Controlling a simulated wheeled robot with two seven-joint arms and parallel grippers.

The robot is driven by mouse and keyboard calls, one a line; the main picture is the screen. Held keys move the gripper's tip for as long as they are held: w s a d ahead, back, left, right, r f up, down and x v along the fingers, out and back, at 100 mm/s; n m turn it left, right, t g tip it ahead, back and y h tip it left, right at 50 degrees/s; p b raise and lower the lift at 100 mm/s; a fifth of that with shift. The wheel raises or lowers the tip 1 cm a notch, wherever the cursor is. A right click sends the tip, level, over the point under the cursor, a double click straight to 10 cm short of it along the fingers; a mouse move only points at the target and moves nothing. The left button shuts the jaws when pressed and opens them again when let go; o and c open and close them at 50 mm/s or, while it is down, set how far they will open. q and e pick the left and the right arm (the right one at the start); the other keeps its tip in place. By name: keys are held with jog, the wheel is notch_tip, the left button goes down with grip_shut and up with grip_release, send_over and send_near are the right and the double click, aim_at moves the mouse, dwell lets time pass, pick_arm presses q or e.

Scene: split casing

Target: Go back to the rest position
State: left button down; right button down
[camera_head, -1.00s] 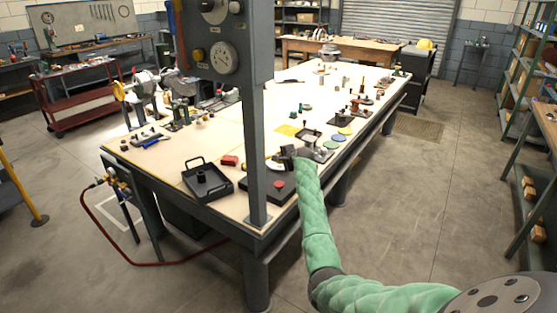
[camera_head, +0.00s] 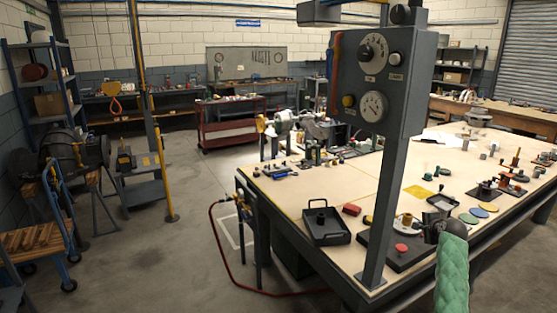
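My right arm, in a green quilted sleeve, comes in from the lower right of the head view. Its dark end (camera_head: 446,228) is over the near right edge of the workbench (camera_head: 303,187). The fingers are too small and too covered to tell whether they are open or shut. My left gripper is not in view. On the bench near that end are a black base with a red button (camera_head: 401,248) and a black tray (camera_head: 326,228) with a dark round part in it.
A grey post with a control box (camera_head: 383,75) stands at the bench's near edge. A red hose (camera_head: 224,262) hangs beside the bench and runs along the floor. A red cart (camera_head: 230,130) stands behind. A blue trolley (camera_head: 62,215) is at left. The floor between is clear.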

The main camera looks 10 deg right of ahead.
jog(key=s+a+f+n+g, duration=0.3)
jog(key=s+a+f+n, duration=0.3)
jog(key=s+a+f, duration=0.5)
jog(key=s+a+f+n+g, duration=0.2)
jog(key=s+a+f+n, duration=0.45)
jog(key=s+a, duration=0.75)
jog(key=s+a+n+g, duration=0.1)
jog(key=s+a+n, duration=0.3)
jog(key=s, duration=0.7)
jog(key=s+a+n+g+y, duration=0.1)
jog(key=s+a+g, duration=0.1)
jog(key=s+a, duration=0.7)
jog(key=s+a+n+g, duration=0.1)
jog(key=s+a+n, duration=0.2)
jog(key=s, duration=0.9)
jog(key=s+a+f, duration=0.1)
jog(key=s+f, duration=0.2)
jog(key=f, duration=1.9)
jog(key=s+a+f+g, duration=0.1)
jog(key=s+f, duration=0.2)
jog(key=f, duration=2)
jog(key=shift+f+g, duration=0.3)
jog(key=shift+a, duration=0.1)
